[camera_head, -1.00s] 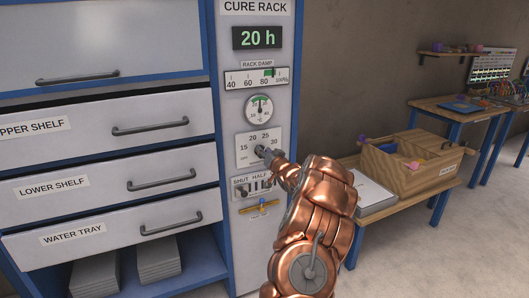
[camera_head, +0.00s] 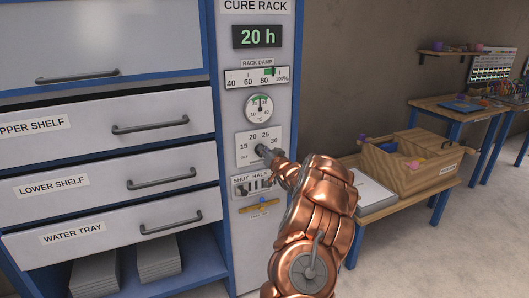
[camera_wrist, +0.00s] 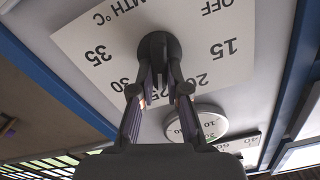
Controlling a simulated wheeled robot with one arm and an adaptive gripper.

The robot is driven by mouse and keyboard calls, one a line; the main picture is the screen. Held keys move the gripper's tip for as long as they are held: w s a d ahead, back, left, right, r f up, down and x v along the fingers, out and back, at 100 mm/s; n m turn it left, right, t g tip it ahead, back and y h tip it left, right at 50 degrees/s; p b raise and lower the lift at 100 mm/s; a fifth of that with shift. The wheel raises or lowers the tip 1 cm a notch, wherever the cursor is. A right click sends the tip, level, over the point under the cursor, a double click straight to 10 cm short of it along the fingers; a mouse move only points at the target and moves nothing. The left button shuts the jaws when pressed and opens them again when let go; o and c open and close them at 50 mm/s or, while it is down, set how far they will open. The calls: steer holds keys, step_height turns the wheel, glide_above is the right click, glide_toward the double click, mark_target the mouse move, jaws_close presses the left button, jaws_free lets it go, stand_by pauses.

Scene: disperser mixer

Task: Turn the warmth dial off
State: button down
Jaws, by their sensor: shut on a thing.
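The warmth dial is a dark round knob (camera_wrist: 159,47) on a white plate (camera_head: 245,152) marked OFF, 15, 20, 25, 30 and 35. The plate is on the front of the cure rack (camera_head: 285,100), below a round gauge. My gripper (camera_wrist: 160,82) is shut on the knob, one finger on each side, and it shows from the side in the head view (camera_head: 264,151). The plate looks upside down in the wrist view. The knob's pointer is hidden, so I cannot tell its setting.
Above the dial are the round gauge (camera_head: 259,108), the rack damp scale (camera_head: 257,77) and a display reading 20 h (camera_head: 257,37). Below are the shut/half slider (camera_head: 250,187) and a small yellow valve handle (camera_head: 262,207). Drawers (camera_head: 105,178) are left; a wooden crate (camera_head: 408,168) stands right.

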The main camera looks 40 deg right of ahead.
steer(key=shift+f, duration=0.1)
steer(key=shift+w+a+f+n+b, duration=0.1)
steer(key=shift+a+f+n+b, duration=0.15)
steer(key=shift+n+b, duration=3.95)
steer(key=shift+w+a+f+n+b, duration=0.1)
steer(key=shift+a+f+n+b, duration=0.1)
steer(key=shift+n+b, duration=4.05)
steer(key=shift+w+a+f+n+b, duration=0.1)
steer(key=shift+a+f+n+b, duration=0.15)
steer(key=shift+n+b, duration=3.95)
steer(key=shift+r+n+p, duration=0.1)
steer(key=shift+n+p, duration=0.4)
steer(key=shift+n, duration=0.25)
steer(key=c, duration=1.2)
jaws_free()
steer(key=shift+o, duration=0.2)
steer(key=shift+s, duration=0.2)
